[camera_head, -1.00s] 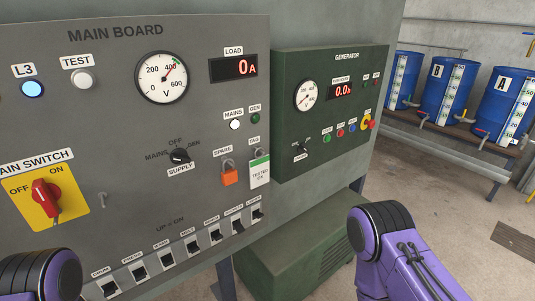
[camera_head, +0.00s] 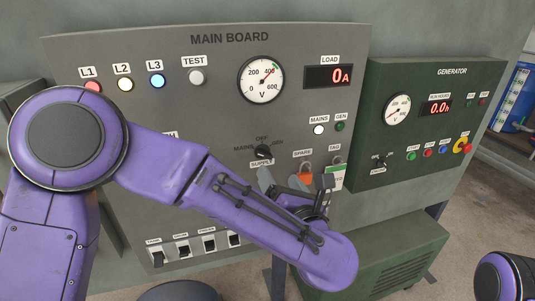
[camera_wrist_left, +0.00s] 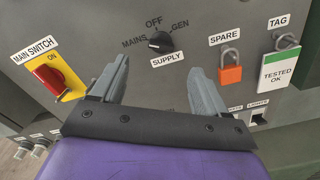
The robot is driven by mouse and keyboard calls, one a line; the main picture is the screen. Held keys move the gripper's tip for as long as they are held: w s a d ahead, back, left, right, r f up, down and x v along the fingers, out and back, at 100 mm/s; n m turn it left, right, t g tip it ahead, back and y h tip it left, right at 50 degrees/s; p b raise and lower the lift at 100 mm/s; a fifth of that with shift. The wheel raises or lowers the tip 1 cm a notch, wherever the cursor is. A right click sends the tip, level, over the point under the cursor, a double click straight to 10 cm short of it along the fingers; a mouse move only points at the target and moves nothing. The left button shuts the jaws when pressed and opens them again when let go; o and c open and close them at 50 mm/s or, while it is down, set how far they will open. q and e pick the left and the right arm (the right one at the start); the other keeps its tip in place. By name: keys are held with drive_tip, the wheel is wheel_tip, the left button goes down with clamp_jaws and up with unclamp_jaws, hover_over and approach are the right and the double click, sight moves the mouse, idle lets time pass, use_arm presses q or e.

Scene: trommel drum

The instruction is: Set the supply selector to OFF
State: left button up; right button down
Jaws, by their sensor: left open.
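The supply selector (camera_head: 263,151) is a black rotary knob on the grey main board, with MAINS, OFF and GEN printed around its top. It also shows in the left wrist view (camera_wrist_left: 161,42), where its pale mark appears to point left, towards MAINS. My left gripper (camera_head: 281,181) is open and empty, just below the selector in the head view. In the left wrist view its two fingers (camera_wrist_left: 160,70) stand apart, below and to either side of the knob, around the SUPPLY label. They do not appear to touch the knob. My right gripper is out of view.
An orange padlock (camera_wrist_left: 230,73) and a white-green tag (camera_wrist_left: 279,70) hang right of the selector. The red main switch (camera_wrist_left: 48,78) is at left. Breaker switches (camera_head: 183,249) line the board's bottom. The green generator panel (camera_head: 440,155) stands at right.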

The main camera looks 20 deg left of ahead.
sight(266, 155)
use_arm(q)
drive_tip(key=p+x, duration=0.3)
drive_tip(key=x, duration=0.6)
drive_tip(key=shift+w+a+f, duration=0.2)
drive_tip(key=shift+w+a, duration=0.05)
drive_tip(key=shift+w, duration=0.25)
drive_tip(key=c, duration=1.1)
